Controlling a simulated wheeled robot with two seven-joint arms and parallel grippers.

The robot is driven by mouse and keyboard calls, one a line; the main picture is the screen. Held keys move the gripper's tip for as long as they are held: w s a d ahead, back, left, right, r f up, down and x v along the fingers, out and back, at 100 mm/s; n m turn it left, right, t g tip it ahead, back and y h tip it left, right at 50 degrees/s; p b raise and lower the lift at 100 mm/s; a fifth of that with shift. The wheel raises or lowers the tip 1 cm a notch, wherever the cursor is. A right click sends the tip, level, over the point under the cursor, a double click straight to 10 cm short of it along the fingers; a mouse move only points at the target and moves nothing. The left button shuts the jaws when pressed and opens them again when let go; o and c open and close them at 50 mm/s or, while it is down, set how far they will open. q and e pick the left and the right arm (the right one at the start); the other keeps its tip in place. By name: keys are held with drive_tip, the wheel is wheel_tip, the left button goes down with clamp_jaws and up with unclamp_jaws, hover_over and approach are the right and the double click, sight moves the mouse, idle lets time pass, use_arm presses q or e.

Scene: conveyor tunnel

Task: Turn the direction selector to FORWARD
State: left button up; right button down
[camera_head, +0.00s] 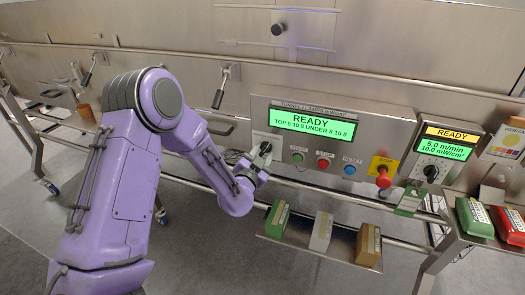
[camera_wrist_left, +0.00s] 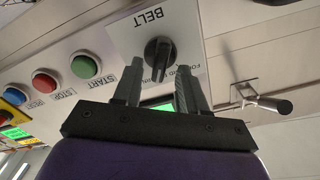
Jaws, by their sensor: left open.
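The direction selector (camera_wrist_left: 158,55) is a black knob on a white plate marked BELT, which appears upside down in the left wrist view. Part of a word beginning "FOR" shows beside it, and the lettering at its lower edge is partly hidden by my fingers. My left gripper (camera_wrist_left: 163,82) is open, with its two fingers apart and the knob showing between and just beyond their tips. I cannot tell whether they touch it. In the head view my left gripper (camera_head: 260,158) is at the left end of the control panel and covers most of the selector. My right gripper is not in view.
The green START (camera_wrist_left: 84,66), red STOP (camera_wrist_left: 45,83) and blue RESET buttons sit beside the selector. A red emergency button (camera_head: 383,176) is further right. A metal latch handle (camera_wrist_left: 268,103) projects near my gripper. A shelf with several boxes (camera_head: 320,232) hangs below the panel.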

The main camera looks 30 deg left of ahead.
use_arm(q)
drive_tip(key=shift+w+a+f, duration=0.1)
drive_tip(key=shift+w, duration=0.25)
drive_tip(key=shift+c, duration=0.3)
clamp_jaws()
drive_tip(key=shift+n, duration=0.3)
drive_tip(key=n, duration=0.3)
drive_tip(key=n+b, duration=0.1)
drive_tip(key=n, duration=0.1)
drive_tip(key=shift+a+n, duration=0.2)
drive_tip(key=shift+n, duration=0.2)
drive_tip(key=n+b, duration=0.1)
drive_tip(key=n, duration=0.4)
drive_tip(key=shift+s+a, duration=0.1)
drive_tip(key=shift+a, duration=0.05)
drive_tip(key=shift+n, duration=0.3)
